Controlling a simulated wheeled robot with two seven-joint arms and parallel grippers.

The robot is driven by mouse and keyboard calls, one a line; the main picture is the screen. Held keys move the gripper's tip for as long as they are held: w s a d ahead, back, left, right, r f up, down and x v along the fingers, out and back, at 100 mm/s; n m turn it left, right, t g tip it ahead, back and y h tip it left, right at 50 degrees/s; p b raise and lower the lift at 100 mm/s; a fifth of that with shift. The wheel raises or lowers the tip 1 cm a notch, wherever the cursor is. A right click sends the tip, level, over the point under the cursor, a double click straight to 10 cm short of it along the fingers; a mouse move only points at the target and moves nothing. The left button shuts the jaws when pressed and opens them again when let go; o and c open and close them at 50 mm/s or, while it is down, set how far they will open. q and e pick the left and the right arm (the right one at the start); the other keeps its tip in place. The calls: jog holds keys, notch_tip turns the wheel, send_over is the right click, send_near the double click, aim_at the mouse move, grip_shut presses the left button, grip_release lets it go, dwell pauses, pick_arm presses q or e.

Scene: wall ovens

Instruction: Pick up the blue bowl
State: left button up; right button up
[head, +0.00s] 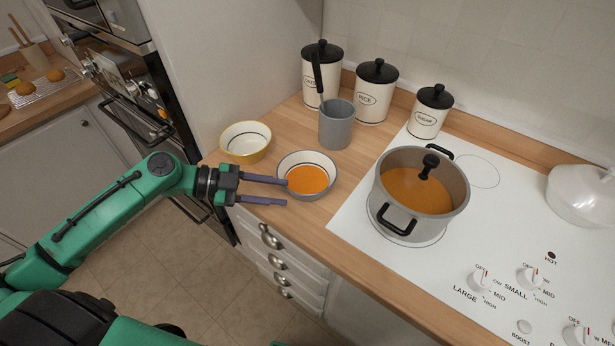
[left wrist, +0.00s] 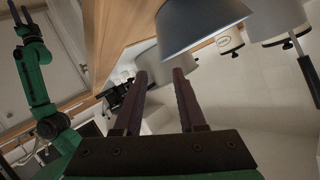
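The blue bowl (head: 322,189) is grey-blue outside with a pale inside and orange soup in it. It sits upright on the wooden counter near the front edge. My left gripper (head: 286,192) is open and empty at the bowl's left side, with its fingers pointing right towards it. In the left wrist view the two spread fingers (left wrist: 160,75) have nothing between them, and the bowl (left wrist: 205,25) shows above them from its underside.
A yellow bowl (head: 245,151) stands just left behind the blue bowl. A grey utensil cup (head: 336,127) stands behind, with lidded canisters (head: 375,95) along the wall.

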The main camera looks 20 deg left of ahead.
aim_at(301, 194)
pick_arm(q)
jog(key=shift+w+d+f, duration=0.15)
jog(key=shift+w+d, duration=0.15)
jog(key=shift+w, duration=0.05)
jog(key=shift+w+d+f, duration=0.1)
jog(key=shift+w+d, duration=0.05)
jog(key=shift+d, duration=0.1)
jog(key=p+x, duration=0.2)
jog(key=x, duration=0.2)
jog(key=shift+d+f, duration=0.1)
jog(key=shift+f, duration=0.05)
grip_shut()
pick_arm(e)
jog(key=shift+w+r, duration=0.3)
jog(key=shift+r, duration=0.25)
jog(key=shift+w+r, duration=0.25)
jog(key=shift+r, duration=0.25)
